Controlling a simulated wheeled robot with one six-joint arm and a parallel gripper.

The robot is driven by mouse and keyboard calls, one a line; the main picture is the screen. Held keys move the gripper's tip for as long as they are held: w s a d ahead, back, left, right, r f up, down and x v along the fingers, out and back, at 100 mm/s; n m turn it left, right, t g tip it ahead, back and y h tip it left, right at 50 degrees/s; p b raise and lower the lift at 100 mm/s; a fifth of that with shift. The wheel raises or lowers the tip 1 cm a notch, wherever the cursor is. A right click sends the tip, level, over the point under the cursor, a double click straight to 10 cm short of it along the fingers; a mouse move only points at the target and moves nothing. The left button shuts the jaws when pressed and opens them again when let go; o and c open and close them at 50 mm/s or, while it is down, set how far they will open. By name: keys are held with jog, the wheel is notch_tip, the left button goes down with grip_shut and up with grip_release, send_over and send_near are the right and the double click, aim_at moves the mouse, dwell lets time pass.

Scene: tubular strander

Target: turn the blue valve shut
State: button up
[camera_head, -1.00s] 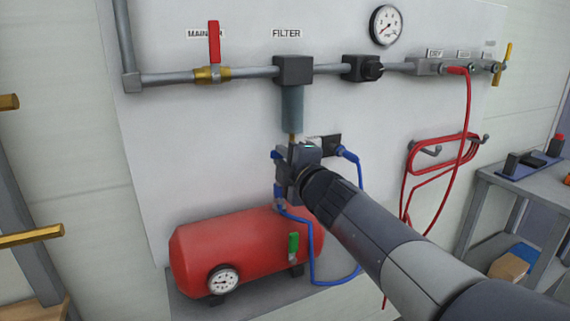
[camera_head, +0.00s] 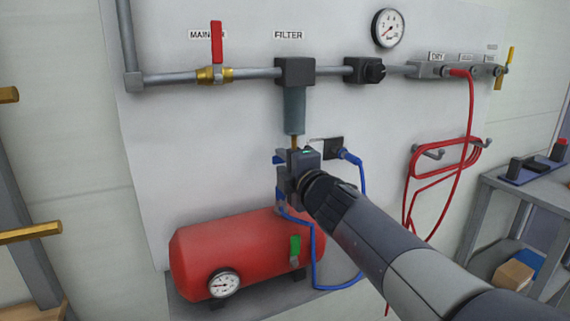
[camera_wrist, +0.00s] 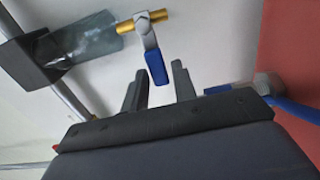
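The blue valve has a brass body below the filter bowl. Its blue handle (camera_wrist: 156,67) shows in the wrist view, fixed to a grey hub, just ahead of the fingertips. My gripper (camera_wrist: 159,85) is open, one finger on each side of the handle's line, with clear space between them. I cannot tell whether the fingers overlap the handle in depth. In the head view my gripper (camera_head: 290,182) is right under the filter bowl (camera_head: 293,109) and hides most of the valve. A blue end (camera_head: 277,159) sticks out on its left.
A red tank (camera_head: 235,252) with a gauge and green lever sits below. A blue hose (camera_head: 361,180) loops close on the right. A red-handled valve (camera_head: 216,45) is on the pipe above. Red hose coils (camera_head: 440,155) hang farther right, beside a grey bench.

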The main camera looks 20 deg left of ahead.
jog(key=shift+o, duration=1.2)
jog(key=shift+r, duration=0.1)
